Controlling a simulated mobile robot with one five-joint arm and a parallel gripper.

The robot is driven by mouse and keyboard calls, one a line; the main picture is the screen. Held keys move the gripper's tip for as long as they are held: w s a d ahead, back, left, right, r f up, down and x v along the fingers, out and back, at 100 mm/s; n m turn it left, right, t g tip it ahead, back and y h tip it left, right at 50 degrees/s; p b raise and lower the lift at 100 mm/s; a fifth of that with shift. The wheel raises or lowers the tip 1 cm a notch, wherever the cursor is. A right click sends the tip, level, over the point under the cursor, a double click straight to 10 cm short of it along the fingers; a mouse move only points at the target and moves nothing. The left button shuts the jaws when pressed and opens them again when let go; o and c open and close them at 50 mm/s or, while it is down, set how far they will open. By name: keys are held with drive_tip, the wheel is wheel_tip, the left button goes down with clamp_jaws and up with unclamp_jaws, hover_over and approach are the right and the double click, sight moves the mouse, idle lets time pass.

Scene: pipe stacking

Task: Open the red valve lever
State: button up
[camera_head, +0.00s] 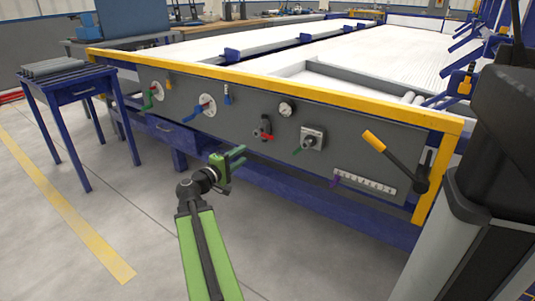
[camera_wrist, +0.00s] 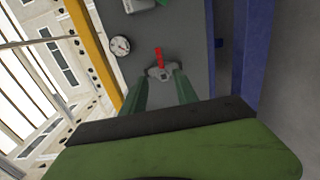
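The red valve lever (camera_head: 266,136) sits on a small metal valve on the grey front panel, near its middle. In the wrist view the red lever (camera_wrist: 159,57) points up from its valve body (camera_wrist: 159,73), which shows between and just beyond my fingertips. My gripper (camera_head: 238,157) is in front of the panel, to the left of and lower than the lever in the head view. The gripper appears apart from the lever; the exact gap is hard to tell.
A round gauge (camera_head: 286,108) and a box with a green lever (camera_head: 312,138) are right of the valve. A white wheel (camera_head: 207,105) is to the left. A yellow-handled lever (camera_head: 395,160) is far right. A blue rail (camera_head: 300,187) runs below the panel.

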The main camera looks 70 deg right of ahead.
sight(267, 137)
drive_tip(key=x, duration=1.7)
drive_tip(key=shift+d+r, duration=0.1)
drive_tip(key=shift+d, duration=0.15)
drive_tip(key=shift+s, duration=0.1)
clamp_jaws()
drive_tip(key=shift+a, duration=0.1)
idle(0.5)
